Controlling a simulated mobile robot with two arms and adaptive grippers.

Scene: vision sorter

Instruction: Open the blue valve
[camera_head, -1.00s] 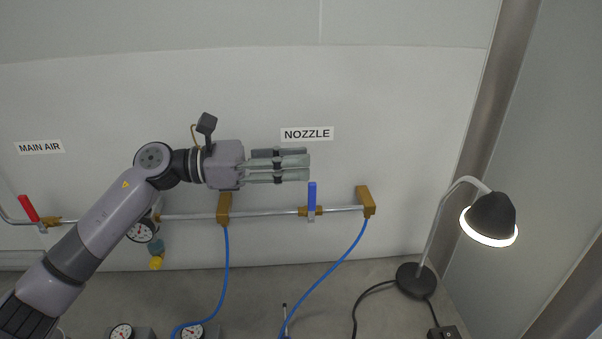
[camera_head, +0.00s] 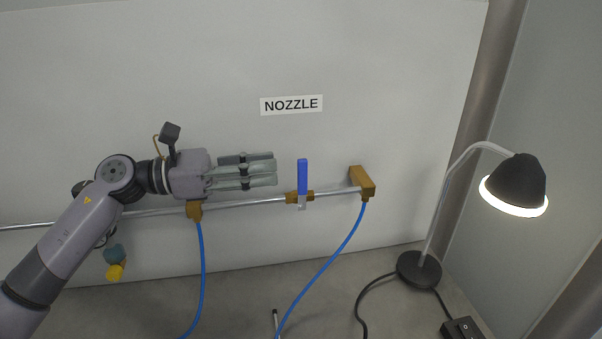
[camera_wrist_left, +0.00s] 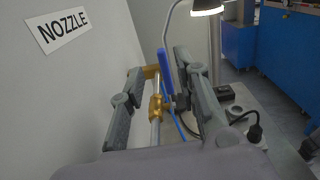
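The blue valve handle (camera_head: 303,177) stands upright, across the metal pipe, on a brass body (camera_head: 299,198) below the NOZZLE label (camera_head: 291,105). My left gripper (camera_head: 273,169) points right, just left of the handle at about its height, with a small gap in the picture. In the left wrist view, its fingers (camera_wrist_left: 158,78) are spread apart and empty. The blue handle (camera_wrist_left: 165,66) appears between them, ahead of the palm, with the brass body (camera_wrist_left: 156,106) below. I cannot tell whether the fingertips reach it in depth. My right gripper is not in view.
The pipe (camera_head: 336,192) runs along the white wall, with brass blocks (camera_head: 362,181) and blue hoses (camera_head: 325,268). A lit desk lamp (camera_head: 515,182) and a black switch box (camera_head: 461,329) stand at the right.

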